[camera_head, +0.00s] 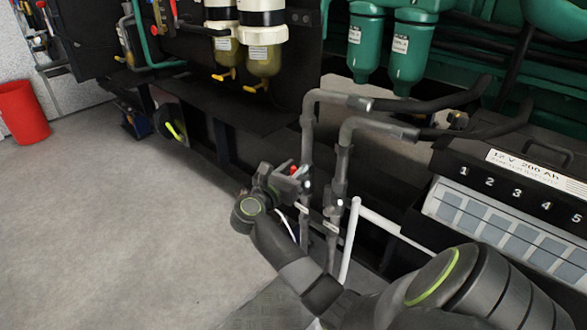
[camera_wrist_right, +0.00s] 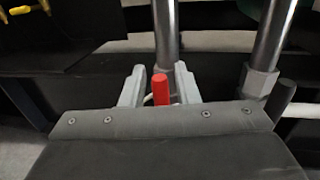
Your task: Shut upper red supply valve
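The red valve handle (camera_head: 293,169) sits on the left of two grey vertical pipes (camera_head: 307,140) in the head view. In the right wrist view the red handle (camera_wrist_right: 160,89) stands upright in front of the pipe (camera_wrist_right: 165,35). My right gripper (camera_head: 291,177) is at the handle. In the wrist view its two pale fingers (camera_wrist_right: 159,86) are open, one on each side of the red handle, with small gaps showing. The valve body is mostly hidden behind my gripper. My left gripper is not in view.
A second grey pipe (camera_head: 340,165) stands close to the right. White pipework (camera_head: 352,240) runs below it, beside the battery box (camera_head: 510,200). Filters with yellow taps (camera_head: 262,60) hang at upper left. A red bin (camera_head: 22,112) stands far left. The left floor is clear.

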